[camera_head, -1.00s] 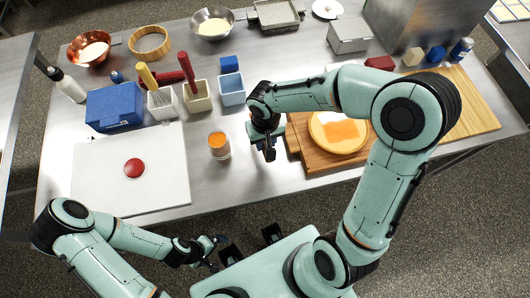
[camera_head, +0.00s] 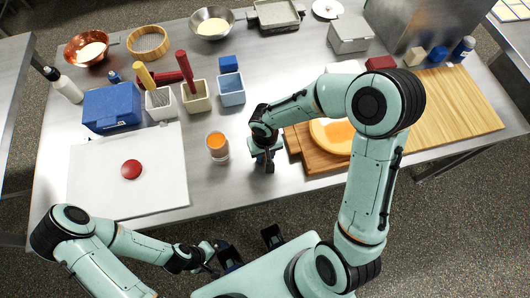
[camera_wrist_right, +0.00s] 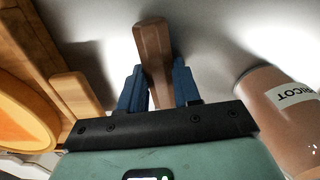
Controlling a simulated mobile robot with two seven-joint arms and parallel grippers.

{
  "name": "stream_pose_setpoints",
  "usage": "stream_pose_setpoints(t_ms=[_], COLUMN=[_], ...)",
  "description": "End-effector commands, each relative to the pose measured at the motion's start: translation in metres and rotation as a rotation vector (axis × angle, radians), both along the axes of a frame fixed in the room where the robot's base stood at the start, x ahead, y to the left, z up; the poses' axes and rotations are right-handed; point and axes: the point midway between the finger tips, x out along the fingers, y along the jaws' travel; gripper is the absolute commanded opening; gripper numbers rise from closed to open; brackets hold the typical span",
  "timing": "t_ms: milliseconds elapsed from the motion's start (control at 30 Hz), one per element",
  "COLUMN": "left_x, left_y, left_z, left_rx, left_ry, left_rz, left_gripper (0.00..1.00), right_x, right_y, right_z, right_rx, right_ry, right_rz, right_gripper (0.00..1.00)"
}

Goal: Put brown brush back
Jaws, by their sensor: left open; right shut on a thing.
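My right gripper (camera_head: 264,160) is low over the table between the orange-filled jar and the wooden board. In the right wrist view its blue fingers (camera_wrist_right: 160,88) are shut on a brown handle (camera_wrist_right: 152,48), which I take for the brown brush. The brush end is hidden, and the brush is hard to make out in the head view. My left gripper (camera_head: 217,252) is open and empty in front of the table. A blue holder (camera_head: 231,92), a cream holder (camera_head: 196,99) with a red-handled tool and a white holder (camera_head: 160,106) with a yellow-handled whisk stand behind.
The orange-filled jar (camera_head: 217,146) stands left of my right gripper; it also shows in the wrist view (camera_wrist_right: 280,110). A wooden board (camera_head: 310,160) with a round orange-topped cake (camera_head: 330,135) lies to the right. A white board (camera_head: 100,185) with a red item lies at left.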

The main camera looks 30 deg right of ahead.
Motion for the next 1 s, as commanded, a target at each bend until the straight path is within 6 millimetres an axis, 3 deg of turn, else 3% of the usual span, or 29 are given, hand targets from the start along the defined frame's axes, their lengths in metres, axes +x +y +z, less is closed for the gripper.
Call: stream_pose_setpoints(t_ms=[33, 100, 500, 1000], left_x=[-0.001, 0.0, 0.003, 0.008], left_y=[0.0, 0.0, 0.0, 0.0], left_z=[-0.001, -0.001, 0.006, 0.017], left_rx=[0.0, 0.0, 0.0, 0.0], left_ry=[0.001, 0.0, -0.003, -0.009], left_rz=[0.0, 0.0, 0.0, 0.0], left_gripper=[1.0, 1.0, 1.0, 1.0], right_x=[0.0, 0.0, 0.001, 0.005], right_y=[0.0, 0.0, 0.0, 0.001], right_z=[-0.001, -0.001, 0.001, 0.106], right_rx=[0.0, 0.0, 0.0, 0.0], right_ry=[0.001, 0.001, -0.001, -0.005], right_rz=[0.0, 0.0, -0.001, -0.001], right_gripper=[0.42, 0.58, 0.58, 0.58])
